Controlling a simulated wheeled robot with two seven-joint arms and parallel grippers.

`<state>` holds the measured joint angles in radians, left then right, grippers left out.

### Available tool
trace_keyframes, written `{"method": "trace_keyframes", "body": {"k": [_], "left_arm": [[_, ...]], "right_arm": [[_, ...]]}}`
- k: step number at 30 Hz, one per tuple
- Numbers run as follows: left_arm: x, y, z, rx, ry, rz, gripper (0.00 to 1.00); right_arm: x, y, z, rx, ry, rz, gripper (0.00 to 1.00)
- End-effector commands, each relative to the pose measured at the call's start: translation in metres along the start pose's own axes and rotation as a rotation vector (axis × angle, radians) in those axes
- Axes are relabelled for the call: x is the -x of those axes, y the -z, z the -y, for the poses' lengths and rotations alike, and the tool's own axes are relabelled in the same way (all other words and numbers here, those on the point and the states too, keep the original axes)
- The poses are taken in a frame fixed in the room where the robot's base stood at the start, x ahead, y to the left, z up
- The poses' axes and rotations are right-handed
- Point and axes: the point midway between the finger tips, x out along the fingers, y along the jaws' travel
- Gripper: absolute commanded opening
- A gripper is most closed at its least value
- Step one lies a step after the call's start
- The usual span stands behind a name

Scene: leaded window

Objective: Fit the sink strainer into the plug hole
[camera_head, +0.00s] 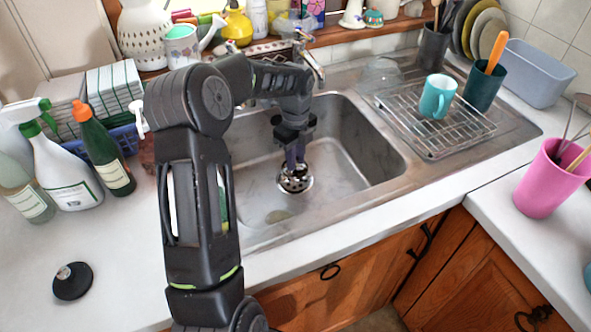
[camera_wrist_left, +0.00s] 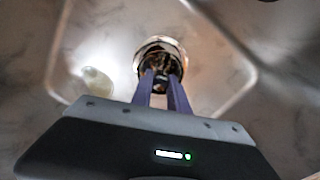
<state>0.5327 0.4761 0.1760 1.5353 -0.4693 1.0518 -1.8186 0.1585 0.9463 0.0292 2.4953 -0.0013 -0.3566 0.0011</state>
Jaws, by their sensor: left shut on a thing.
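The sink strainer (camera_head: 295,181) is a round, perforated metal basket low in the steel sink basin (camera_head: 352,160). My left gripper (camera_head: 291,160) reaches down into the basin from above and is shut on the strainer's top. In the left wrist view the two purple fingers (camera_wrist_left: 162,90) close at the strainer's middle, and its shiny rim (camera_wrist_left: 160,47) shows beyond them. The plug hole is hidden under or behind the strainer, so I cannot tell whether the strainer sits in it. My right gripper is not in view.
A pale, flat oval piece (camera_head: 278,216) lies on the basin floor. The tap (camera_head: 308,55) stands behind the basin. A wire rack (camera_head: 432,118) with a turquoise mug (camera_head: 437,96) is at right. A black plug (camera_head: 72,281) lies on the left counter near bottles (camera_head: 104,150).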

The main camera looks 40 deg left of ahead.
Motion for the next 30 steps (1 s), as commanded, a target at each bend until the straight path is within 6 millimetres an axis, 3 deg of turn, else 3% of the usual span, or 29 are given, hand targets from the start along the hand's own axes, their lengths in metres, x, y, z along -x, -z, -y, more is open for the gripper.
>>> {"method": "trace_keyframes", "body": {"k": [11,21,30], "left_arm": [[-0.004,0.000,0.000,0.001,0.001,0.000,0.00],[-0.046,0.000,0.000,-0.001,-0.001,-0.001,0.00],[-0.049,0.000,0.000,0.000,0.002,0.000,0.00]], "right_arm": [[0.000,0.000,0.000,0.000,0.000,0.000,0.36],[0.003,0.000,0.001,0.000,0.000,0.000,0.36],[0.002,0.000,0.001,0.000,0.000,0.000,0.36]]}}
